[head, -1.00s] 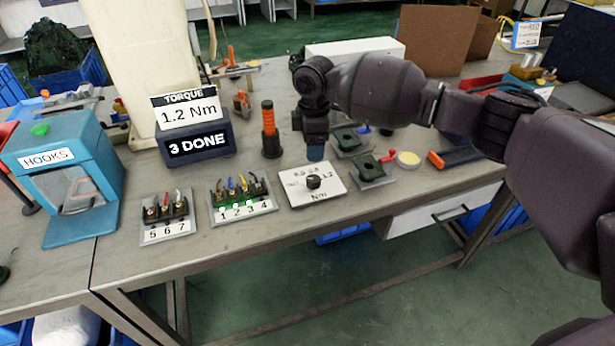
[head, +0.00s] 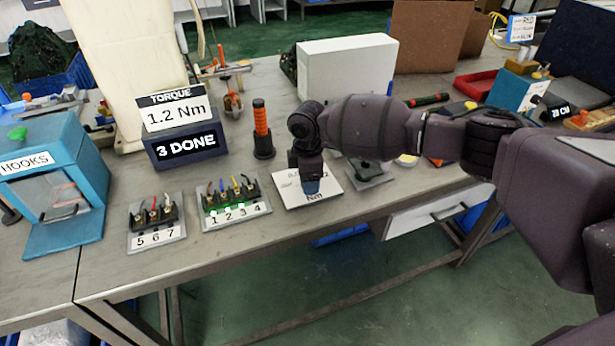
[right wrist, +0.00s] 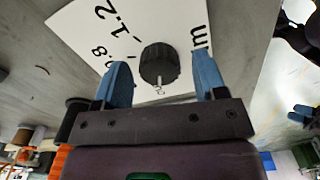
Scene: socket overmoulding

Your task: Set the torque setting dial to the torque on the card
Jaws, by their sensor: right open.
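The torque card (head: 176,113) reads 1.2 Nm and stands on a dark box showing "3 DONE". The torque dial is a black round knob (right wrist: 158,62) on a white plate (right wrist: 85,25), which also shows in the head view (head: 290,194). Its pale pointer faces the bottom of the right wrist view, away from the mark that reads 1.2. My right gripper (right wrist: 162,76) is open with its blue fingers on either side of the knob, apart from it. In the head view my right gripper (head: 311,187) hides the knob. My left gripper is out of view.
Terminal blocks numbered 1 to 4 (head: 235,214) and 5 to 7 (head: 157,239) lie left of the plate. An orange-handled tool (head: 261,125) stands upright behind it. A green-black fixture (head: 370,174) sits close on the right. The table's front edge is near.

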